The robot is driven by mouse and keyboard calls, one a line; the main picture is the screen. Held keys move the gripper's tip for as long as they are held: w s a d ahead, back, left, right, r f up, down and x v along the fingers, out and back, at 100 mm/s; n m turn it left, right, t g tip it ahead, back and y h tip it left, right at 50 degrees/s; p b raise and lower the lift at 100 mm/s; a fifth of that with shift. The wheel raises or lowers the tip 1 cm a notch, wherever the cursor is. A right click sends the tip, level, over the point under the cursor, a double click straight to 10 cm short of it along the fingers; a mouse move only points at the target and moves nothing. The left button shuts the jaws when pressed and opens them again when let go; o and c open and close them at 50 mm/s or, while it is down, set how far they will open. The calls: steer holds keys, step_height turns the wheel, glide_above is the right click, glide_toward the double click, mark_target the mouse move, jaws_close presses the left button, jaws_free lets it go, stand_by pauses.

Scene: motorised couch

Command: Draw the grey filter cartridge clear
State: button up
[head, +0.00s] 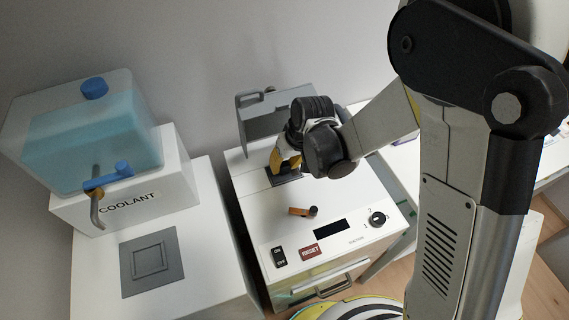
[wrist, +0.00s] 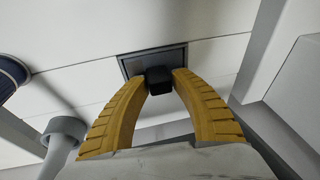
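My gripper (head: 284,164) points down at a dark rectangular slot (head: 287,181) in the top of the white machine. In the wrist view its yellow fingers (wrist: 160,80) close on both sides of a small dark block (wrist: 159,78), which looks like the grip of the filter cartridge. Both fingertips appear to touch the block. It sits at the dark-framed slot (wrist: 186,58); any cartridge body below is hidden. A grey lid (head: 262,118) stands open behind the slot.
An orange-and-black piece (head: 300,211) lies on the machine top, near a display (head: 331,229), a knob (head: 377,218) and a red RESET button (head: 310,251). A coolant tank (head: 95,140) with a blue-handled tap stands at left.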

jaws_close()
steer(key=shift+r, duration=0.1)
step_height(320, 180, up, 12)
steer(key=p, duration=0.8)
stand_by(2.4)
stand_by(0.4)
step_height(320, 180, up, 7)
steer(key=p, duration=0.5)
